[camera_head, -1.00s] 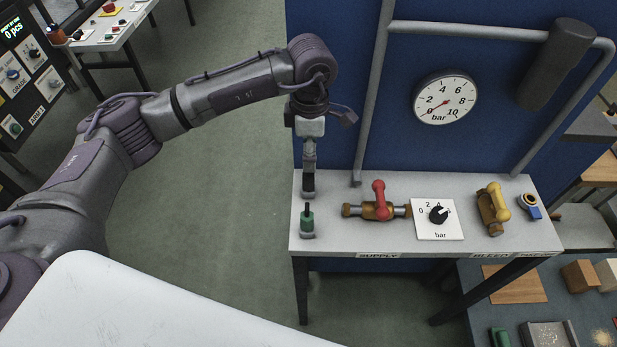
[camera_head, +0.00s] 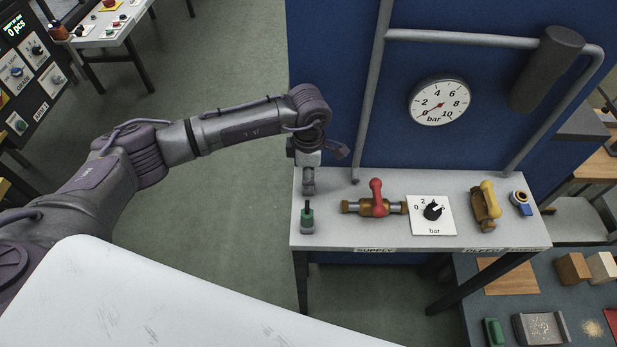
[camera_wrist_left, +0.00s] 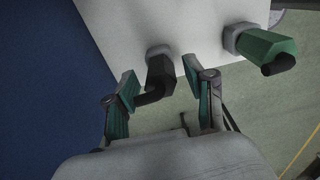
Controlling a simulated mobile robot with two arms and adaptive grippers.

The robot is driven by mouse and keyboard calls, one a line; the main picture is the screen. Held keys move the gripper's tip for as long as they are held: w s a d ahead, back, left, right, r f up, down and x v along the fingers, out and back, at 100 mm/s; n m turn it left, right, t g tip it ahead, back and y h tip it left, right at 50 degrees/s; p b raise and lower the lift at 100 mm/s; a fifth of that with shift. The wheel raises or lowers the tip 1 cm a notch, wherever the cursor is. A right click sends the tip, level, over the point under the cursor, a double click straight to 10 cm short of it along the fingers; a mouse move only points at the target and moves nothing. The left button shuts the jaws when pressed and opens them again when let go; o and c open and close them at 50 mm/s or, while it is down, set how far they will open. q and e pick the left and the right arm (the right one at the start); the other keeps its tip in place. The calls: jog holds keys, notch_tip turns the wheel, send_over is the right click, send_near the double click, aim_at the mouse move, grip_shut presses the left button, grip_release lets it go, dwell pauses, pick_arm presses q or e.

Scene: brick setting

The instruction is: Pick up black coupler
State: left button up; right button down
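The black coupler (camera_wrist_left: 161,74) stands on the pale bench top, with a grey collar and a bent black end, in the left wrist view. My left gripper (camera_wrist_left: 160,80) is open, one finger on each side of it, with gaps visible. In the head view my left gripper (camera_head: 308,186) points down at the bench's left end and largely hides the black coupler. A green coupler (camera_head: 307,217) stands just in front of it on the bench; it also shows in the left wrist view (camera_wrist_left: 264,45), right of the fingers. My right gripper is not in view.
The bench (camera_head: 335,232) also holds a red-handled valve (camera_head: 377,200), a pressure dial knob plate (camera_head: 432,226), a yellow-handled valve (camera_head: 486,205) and a blue part (camera_head: 521,203). A blue panel (camera_head: 350,120) with a gauge (camera_head: 440,101) and pipe rises behind. Open floor lies left.

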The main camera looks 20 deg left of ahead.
pick_arm(q)
grip_shut()
